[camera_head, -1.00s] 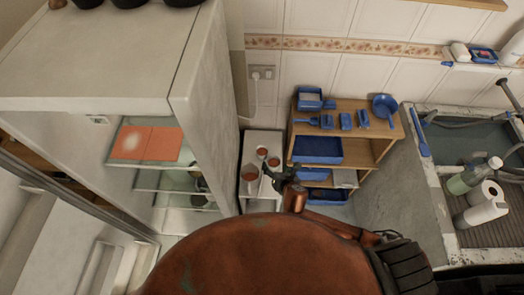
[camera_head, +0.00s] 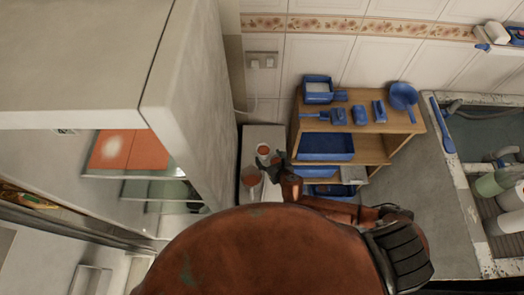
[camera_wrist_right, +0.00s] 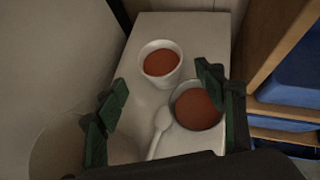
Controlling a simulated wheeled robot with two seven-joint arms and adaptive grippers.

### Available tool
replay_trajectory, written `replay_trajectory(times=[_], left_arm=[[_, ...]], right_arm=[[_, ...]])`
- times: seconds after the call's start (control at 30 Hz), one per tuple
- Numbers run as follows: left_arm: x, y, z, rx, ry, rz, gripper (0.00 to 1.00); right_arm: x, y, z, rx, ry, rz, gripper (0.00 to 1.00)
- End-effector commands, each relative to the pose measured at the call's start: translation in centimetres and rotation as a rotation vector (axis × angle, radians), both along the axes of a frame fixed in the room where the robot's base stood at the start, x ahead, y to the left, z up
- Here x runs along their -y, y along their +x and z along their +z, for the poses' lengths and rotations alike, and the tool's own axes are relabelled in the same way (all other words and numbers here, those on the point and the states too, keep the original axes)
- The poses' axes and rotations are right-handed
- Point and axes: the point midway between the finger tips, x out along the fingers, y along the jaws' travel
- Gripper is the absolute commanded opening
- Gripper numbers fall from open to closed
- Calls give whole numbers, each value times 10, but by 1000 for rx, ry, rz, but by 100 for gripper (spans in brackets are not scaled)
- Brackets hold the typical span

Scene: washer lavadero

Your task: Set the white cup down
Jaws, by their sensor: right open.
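Two white cups with reddish-brown contents stand on a small white stand. The farther cup (camera_wrist_right: 160,63) is upright; it also shows in the head view (camera_head: 263,149). The nearer cup (camera_wrist_right: 195,107) is by my right finger, which covers part of its rim. My right gripper (camera_wrist_right: 160,88) is open above the stand, its green fingers apart with nothing clasped between them. In the head view my right gripper (camera_head: 281,163) is dark and hides part of the stand. My left gripper is not in view.
The white stand (camera_wrist_right: 194,24) sits between a tall white cabinet (camera_head: 192,95) and a wooden shelf (camera_head: 365,132) with blue items. The stand's far end is clear.

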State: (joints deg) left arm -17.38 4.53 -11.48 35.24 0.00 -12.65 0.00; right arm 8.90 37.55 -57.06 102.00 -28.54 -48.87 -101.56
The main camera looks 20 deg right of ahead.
Motion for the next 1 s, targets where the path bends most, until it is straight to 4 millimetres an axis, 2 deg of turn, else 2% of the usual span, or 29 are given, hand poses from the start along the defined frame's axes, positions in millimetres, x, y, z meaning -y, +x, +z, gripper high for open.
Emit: replay_trajectory(times=[0.2, 0.6, 0.87, 1.0], left_arm=[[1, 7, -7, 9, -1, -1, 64], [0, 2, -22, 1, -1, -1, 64], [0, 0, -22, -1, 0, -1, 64], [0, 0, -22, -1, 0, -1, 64]], right_arm=[[0, 18, -14, 0, 1, -5, 64], [-5, 60, -41, 0, 1, -3, 64], [-7, 64, -41, 1, 1, -1, 64], [-7, 63, -41, 1, 1, -1, 56]])
